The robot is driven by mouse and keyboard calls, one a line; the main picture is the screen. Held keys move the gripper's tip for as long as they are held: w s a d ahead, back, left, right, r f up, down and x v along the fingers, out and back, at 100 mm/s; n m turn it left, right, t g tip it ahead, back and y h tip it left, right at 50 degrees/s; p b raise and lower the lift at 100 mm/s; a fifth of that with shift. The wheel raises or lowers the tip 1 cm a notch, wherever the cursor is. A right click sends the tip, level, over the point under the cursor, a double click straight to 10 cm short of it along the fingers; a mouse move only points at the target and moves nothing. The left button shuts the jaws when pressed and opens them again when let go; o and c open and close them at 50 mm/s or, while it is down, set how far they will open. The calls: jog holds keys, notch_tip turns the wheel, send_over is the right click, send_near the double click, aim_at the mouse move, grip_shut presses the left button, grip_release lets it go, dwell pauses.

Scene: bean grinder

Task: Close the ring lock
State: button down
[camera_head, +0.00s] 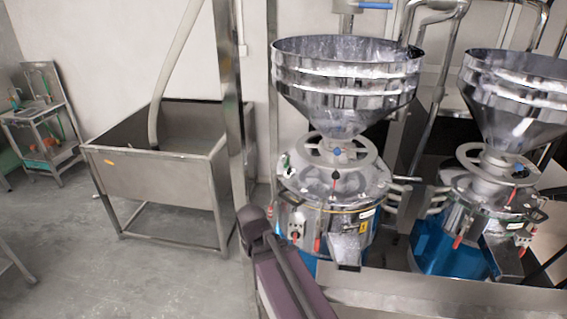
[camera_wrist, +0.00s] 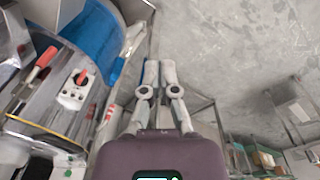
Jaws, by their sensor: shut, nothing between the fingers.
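The near bean grinder (camera_head: 335,185) stands right of centre in the head view, with a round steel body, a ring-shaped handwheel (camera_head: 368,160) on top and red-handled levers (camera_head: 317,244) on its side. I cannot tell for sure which part is the ring lock. In the wrist view the grinder's steel side (camera_wrist: 50,100) fills the left, with a red-handled lever (camera_wrist: 40,64) and a white switch plate with a red knob (camera_wrist: 76,90). My gripper (camera_wrist: 160,64) is shut and empty, to the right of the grinder and apart from the switch plate. Its fingers cannot be made out in the head view.
A steel tub (camera_head: 160,180) on legs stands left of the grinder, with a steel post (camera_head: 229,100) between. A second grinder (camera_head: 485,190) stands on the right. A steel beam (camera_head: 430,297) runs along the front. Open floor (camera_head: 60,240) lies at left.

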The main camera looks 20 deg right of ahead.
aim_at(287, 160)
jog(key=w+d+r+n+t+h+b, duration=0.1)
jog(key=w+d+r+n+t+h, duration=0.1)
jog(key=w+d+n, duration=0.4)
jog(key=w+d+r+n+t+h+b, duration=0.1)
jog(key=w+d+r+n+t+h, duration=0.1)
jog(key=w+d+n, duration=0.5)
jog(key=w+d+r+n+t+h+b, duration=0.1)
jog(key=w+d+r+n+t+h, duration=0.2)
jog(key=w+n, duration=0.9)
jog(key=shift+w+d+r+n+t, duration=0.2)
jog(key=shift+w+d+n+t, duration=0.2)
jog(key=shift+w+d+t, duration=1.55)
jog(key=shift+w+a+g, duration=0.3)
jog(key=shift+g, duration=0.15)
jog(key=b+x, duration=0.4)
jog(key=x, duration=0.6)
jog(key=shift+w+d+r+p, duration=0.4)
jog(key=shift+d+r+p, duration=0.2)
jog(key=shift+r, duration=0.2)
jog(key=shift+w+d+r+p, duration=0.4)
jog(key=shift+d+r+p, duration=0.1)
jog(key=shift+r+p, duration=0.25)
jog(key=shift+a, duration=0.15)
